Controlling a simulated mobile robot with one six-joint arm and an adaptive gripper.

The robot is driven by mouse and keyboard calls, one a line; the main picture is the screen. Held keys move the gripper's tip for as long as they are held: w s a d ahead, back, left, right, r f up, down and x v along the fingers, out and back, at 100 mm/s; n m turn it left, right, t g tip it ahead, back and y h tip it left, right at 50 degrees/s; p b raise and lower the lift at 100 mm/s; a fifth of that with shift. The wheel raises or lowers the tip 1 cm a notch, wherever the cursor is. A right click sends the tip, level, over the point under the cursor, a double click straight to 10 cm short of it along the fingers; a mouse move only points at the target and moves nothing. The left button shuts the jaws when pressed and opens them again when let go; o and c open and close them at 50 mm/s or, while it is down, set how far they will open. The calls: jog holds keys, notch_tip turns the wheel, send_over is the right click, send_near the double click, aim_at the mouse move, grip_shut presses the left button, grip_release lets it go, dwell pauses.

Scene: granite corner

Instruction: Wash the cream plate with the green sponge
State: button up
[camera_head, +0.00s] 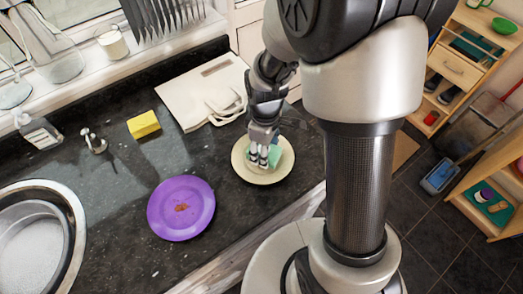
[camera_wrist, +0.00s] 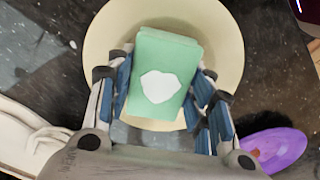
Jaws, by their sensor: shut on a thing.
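The cream plate (camera_head: 240,166) lies on the dark speckled counter in the head view, and its rim (camera_wrist: 228,40) fills the upper middle of the wrist view. The green sponge (camera_head: 274,157) is at the plate, over its middle. In the wrist view the sponge (camera_wrist: 172,52) carries a white patch on its face. My gripper (camera_head: 262,160) is shut on the sponge, with fingers on both sides of it in the wrist view (camera_wrist: 160,100). I cannot tell whether the sponge touches the plate.
A purple plate (camera_head: 181,208) with a brown-red stain lies left of the cream plate. A yellow sponge (camera_head: 144,124), a white cutting board (camera_head: 195,92) and a metal sink (camera_head: 70,215) are on the counter. The counter's front edge (camera_head: 250,252) is close to the cream plate.

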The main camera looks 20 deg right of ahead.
jog(key=shift+s+a, duration=0.35)
jog(key=shift+a, duration=0.45)
jog(key=shift+w+d, duration=0.35)
jog(key=shift+d, duration=0.5)
jog(key=shift+r+p, duration=2.55)
jog(key=shift+r, duration=0.45)
jog(key=shift+r, duration=0.1)
jog(key=shift+r+p, duration=1.3)
jog(key=shift+r, duration=0.2)
jog(key=shift+f, duration=0.2)
